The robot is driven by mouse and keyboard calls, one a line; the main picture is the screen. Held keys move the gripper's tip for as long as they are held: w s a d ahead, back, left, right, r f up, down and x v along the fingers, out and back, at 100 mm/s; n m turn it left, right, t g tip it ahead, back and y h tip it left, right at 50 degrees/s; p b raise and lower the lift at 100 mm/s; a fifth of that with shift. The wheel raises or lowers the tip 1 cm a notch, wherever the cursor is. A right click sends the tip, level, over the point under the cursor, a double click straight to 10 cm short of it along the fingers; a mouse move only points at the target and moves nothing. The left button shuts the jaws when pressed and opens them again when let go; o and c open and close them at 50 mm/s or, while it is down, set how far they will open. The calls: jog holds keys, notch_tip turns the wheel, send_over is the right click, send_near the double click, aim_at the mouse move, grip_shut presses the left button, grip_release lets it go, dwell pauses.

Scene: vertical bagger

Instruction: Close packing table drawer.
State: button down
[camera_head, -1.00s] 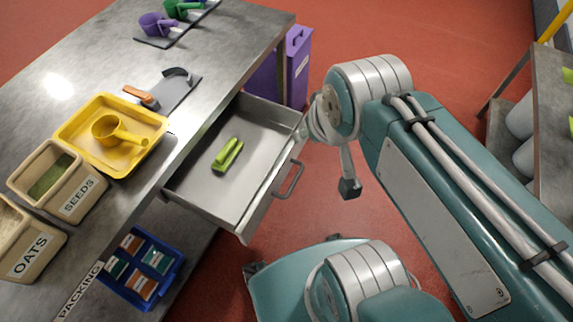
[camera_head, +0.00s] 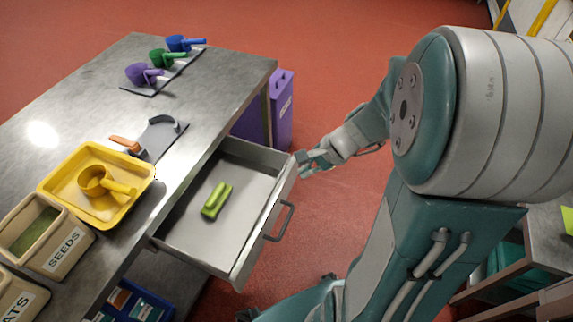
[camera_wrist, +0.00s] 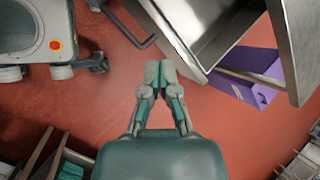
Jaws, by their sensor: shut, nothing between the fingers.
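The packing table drawer (camera_head: 250,236) is pulled out from the metal packing table (camera_head: 62,82). A green object (camera_head: 216,201) lies inside it. The drawer's front with its grey bar handle (camera_head: 280,222) faces right. In the wrist view the drawer (camera_wrist: 222,28) is at the top and its handle (camera_wrist: 126,24) at top left. My gripper (camera_head: 303,164) is just right of the drawer front's far corner, handle side. In the wrist view my gripper (camera_wrist: 160,72) is shut with fingertips together and nothing between them, close to the drawer front. I cannot tell whether it touches.
A purple bin (camera_head: 281,112) stands behind the drawer. Red floor is clear right of the drawer. Another table (camera_head: 545,235) stands at right.

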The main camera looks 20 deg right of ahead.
aim_at(288, 187)
jog(key=w+d+f+m+t, duration=0.1)
jog(key=d+f+m+t, duration=0.2)
jog(key=d+f+m, duration=0.8)
jog(key=shift+y, duration=0.4)
jog(key=x, duration=0.4)
jog(key=a+r+x, duration=0.1)
jog(key=x, duration=0.8)
jog(key=shift+w+a, duration=0.3)
jog(key=shift+a, duration=0.25)
jog(key=shift+w+a, duration=0.35)
jog(key=shift+a, duration=0.05)
jog(key=shift+w, duration=0.1)
jog(key=w+a, duration=1.8)
jog(key=shift+a, duration=0.1)
jog(key=shift+w+a, duration=0.3)
jog(key=shift+a, duration=0.05)
jog(key=shift+w, duration=0.1)
jog(key=shift+r, duration=0.1)
